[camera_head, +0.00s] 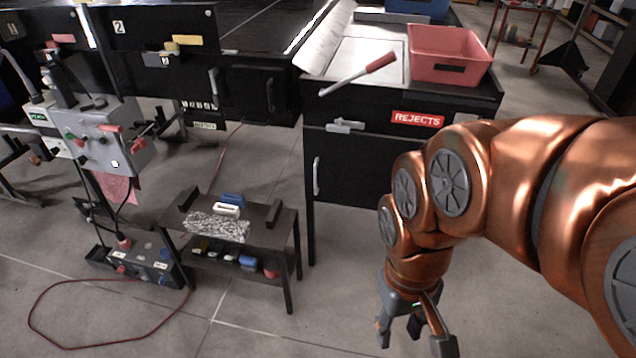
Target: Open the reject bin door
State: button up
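The reject bin (345,207) is a black cabinet in the upper middle of the head view, with a red "REJECTS" label (417,119). Its front door looks closed. A light vertical handle (316,176) is on the door's left side, and a grey latch-like piece (345,126) sits on the front above it. My arm hides the right part of the door. My gripper (414,330) hangs low at the bottom of the view, in front of and right of the handle, apart from the bin. Its fingers are spread and nothing is seen between them.
A small black stand (270,222) with parts on it is left of the bin. A red tray (448,54) and a red-handled lever (381,62) are on top. A grey control box (105,140) stands at left. A red cable (35,318) lies on the floor. Floor before the bin is clear.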

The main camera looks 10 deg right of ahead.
aim_at(352, 168)
jog(key=z, duration=0.05)
jog(key=k, duration=0.15)
jog(key=u, duration=1.05)
jog(key=i, duration=0.5)
